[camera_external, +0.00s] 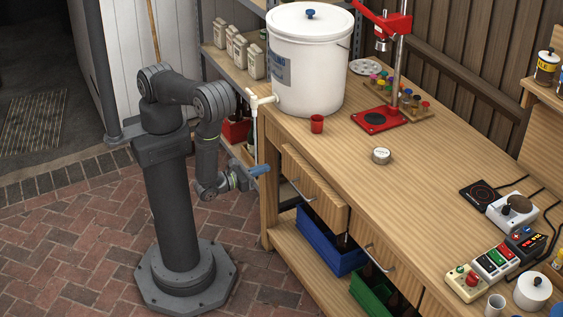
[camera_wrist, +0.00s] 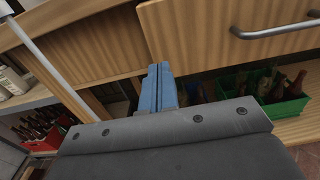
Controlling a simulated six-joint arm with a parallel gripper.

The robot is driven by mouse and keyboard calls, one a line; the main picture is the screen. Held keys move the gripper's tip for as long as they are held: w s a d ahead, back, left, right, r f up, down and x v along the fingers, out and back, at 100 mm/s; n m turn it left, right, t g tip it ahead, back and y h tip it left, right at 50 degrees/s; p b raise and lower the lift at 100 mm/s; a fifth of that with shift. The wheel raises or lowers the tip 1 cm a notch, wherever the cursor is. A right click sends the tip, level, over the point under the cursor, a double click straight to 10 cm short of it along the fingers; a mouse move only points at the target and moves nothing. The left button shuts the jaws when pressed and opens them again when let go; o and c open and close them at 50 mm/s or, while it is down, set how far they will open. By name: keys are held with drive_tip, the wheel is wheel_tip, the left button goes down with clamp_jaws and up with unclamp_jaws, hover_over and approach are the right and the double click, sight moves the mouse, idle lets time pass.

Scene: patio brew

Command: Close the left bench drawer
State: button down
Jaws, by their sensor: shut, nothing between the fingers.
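The left bench drawer (camera_external: 322,193) is under the near edge of the wooden bench, with a metal bar handle on its front. Its front appears to stand out from the bench, but how far is hard to tell. My gripper (camera_external: 260,170) is to the left of this drawer front, apart from the handle, with blue fingers. In the wrist view its fingers (camera_wrist: 160,88) are together and empty, below a wooden front (camera_wrist: 200,45) with a bar handle (camera_wrist: 275,30). The drawer's inside is hidden in both views.
A second drawer (camera_external: 392,278) is further right. Blue (camera_external: 325,242) and green (camera_external: 368,297) crates stand on the lower shelf. A white bucket (camera_external: 310,65) with a tap and a red cup (camera_external: 317,124) stand on the bench top. Brick floor is clear in front.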

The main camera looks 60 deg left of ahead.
sight(284, 162)
drive_tip(key=shift+w, duration=2.65)
drive_tip(key=w, duration=0.4)
drive_tip(key=shift+w, duration=0.4)
drive_tip(key=shift+r, duration=0.1)
drive_tip(key=shift+s+d, duration=0.1)
drive_tip(key=s, duration=1.4)
drive_tip(key=shift+s, duration=0.2)
drive_tip(key=shift+w, duration=0.1)
drive_tip(key=shift+w, duration=6.8)
